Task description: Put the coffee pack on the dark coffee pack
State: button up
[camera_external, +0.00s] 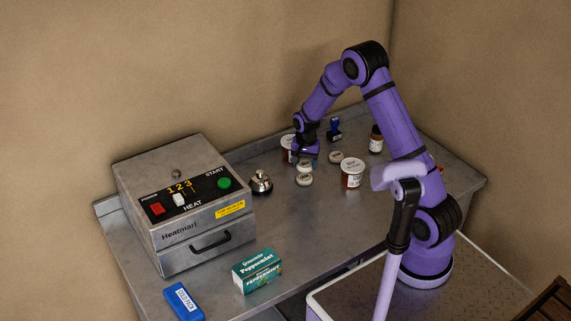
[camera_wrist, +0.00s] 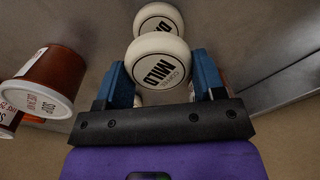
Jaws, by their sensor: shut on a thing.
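My gripper (camera_external: 305,158) is shut on a round white coffee pack (camera_wrist: 158,62) whose label reads MILD, held between the blue fingers in the wrist view (camera_wrist: 160,85). The held pack also shows under the fingers in the external view (camera_external: 304,167). Another round pack (camera_wrist: 158,18), its label partly cut off and seemingly starting with D, is just beyond it; it looks like the dark coffee pack. In the external view that pack (camera_external: 304,180) appears on the table just in front of the held one. I cannot tell whether the two touch.
Another small round pack (camera_external: 335,156) lies to the right. A labelled tub (camera_external: 352,173), a second tub (camera_external: 286,146), a brown bottle (camera_external: 376,138) and a blue stamp (camera_external: 334,131) stand around my gripper. A bell (camera_external: 261,182), heater (camera_external: 185,205) and Peppermint box (camera_external: 257,271) are left.

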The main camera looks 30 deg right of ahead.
aim_at(305, 170)
jog(key=shift+f, duration=1.7)
jog(key=shift+f, duration=0.1)
jog(key=o, duration=0.9)
